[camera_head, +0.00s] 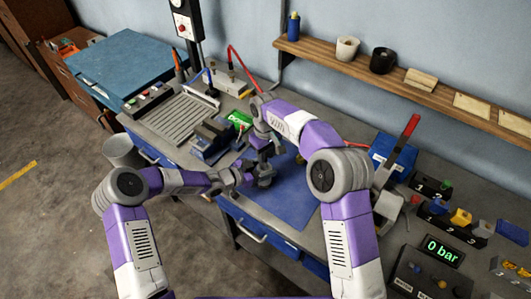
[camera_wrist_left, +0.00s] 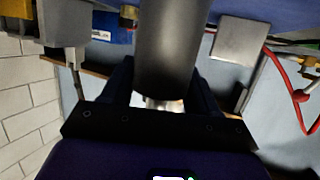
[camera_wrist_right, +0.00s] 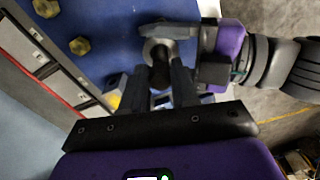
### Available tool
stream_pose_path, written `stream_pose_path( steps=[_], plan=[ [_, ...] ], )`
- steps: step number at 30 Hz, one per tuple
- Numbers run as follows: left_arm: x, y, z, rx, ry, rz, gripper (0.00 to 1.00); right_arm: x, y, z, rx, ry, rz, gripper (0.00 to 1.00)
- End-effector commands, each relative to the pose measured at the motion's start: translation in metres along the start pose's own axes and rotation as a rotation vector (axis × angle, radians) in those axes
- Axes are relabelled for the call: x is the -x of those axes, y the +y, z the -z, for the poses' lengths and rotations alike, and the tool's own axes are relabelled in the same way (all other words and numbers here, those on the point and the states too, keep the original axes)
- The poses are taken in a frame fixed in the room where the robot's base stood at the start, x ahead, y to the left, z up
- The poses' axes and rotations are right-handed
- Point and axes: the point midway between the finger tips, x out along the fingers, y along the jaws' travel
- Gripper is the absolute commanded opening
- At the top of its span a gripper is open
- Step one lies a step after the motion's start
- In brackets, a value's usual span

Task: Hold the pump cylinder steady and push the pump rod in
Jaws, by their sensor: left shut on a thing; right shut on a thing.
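The pump cylinder (camera_wrist_left: 168,45) is a dark grey tube that fills the upper middle of the left wrist view. My left gripper (camera_head: 256,178) is shut on it from the left, above the blue mat. My right gripper (camera_head: 269,156) is just above the left one and is shut on the pump rod's dark end (camera_wrist_right: 160,72). In the right wrist view, a round metallic end and my left gripper's fingers lie just beyond my right fingertips. The rod is mostly hidden between the fingers, so how far in it sits cannot be told.
The blue mat (camera_head: 288,200) around the grippers is mostly clear. A vise and a green box (camera_head: 240,119) stand to the left. A "0 bar" display (camera_head: 443,251) sits front right.

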Motion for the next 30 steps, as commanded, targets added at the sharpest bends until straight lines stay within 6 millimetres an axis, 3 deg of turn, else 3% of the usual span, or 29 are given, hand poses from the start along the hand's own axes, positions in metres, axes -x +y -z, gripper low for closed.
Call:
stream_pose_path(
  steps=[12, 13, 18, 24, 27, 30],
  plan=[
    [0.0003, -0.0006, 0.0001, 0.0, 0.0, 0.001, 0.0, -0.0025, -0.0003, 0.0003, 0.001, 0.001, 0.0, 0.02],
    [0.0003, -0.0006, 0.0001, 0.0, 0.0, 0.001, 0.0, -0.002, -0.0003, 0.0004, 0.001, 0.002, 0.0, 0.33],
    [0.0003, -0.0006, 0.0001, 0.0, 0.0, 0.001, 0.0, -0.0022, -0.0002, 0.0003, 0.001, 0.001, 0.0, 0.58],
    [0.0003, -0.0006, 0.0001, 0.0, 0.0, 0.001, 0.0, -0.0025, -0.0002, 0.0002, 0.001, 0.001, 0.0, 0.58],
    [0.0003, -0.0006, 0.0001, 0.0, 0.0, 0.001, 0.0, -0.0032, -0.0002, -0.0002, 0.001, -0.001, 0.0, 0.74],
    [0.0003, -0.0005, 0.0001, 0.0, 0.0, 0.001, 0.0, -0.0031, -0.0005, -0.0001, 0.001, -0.001, 0.001, 0.76]
  ],
)
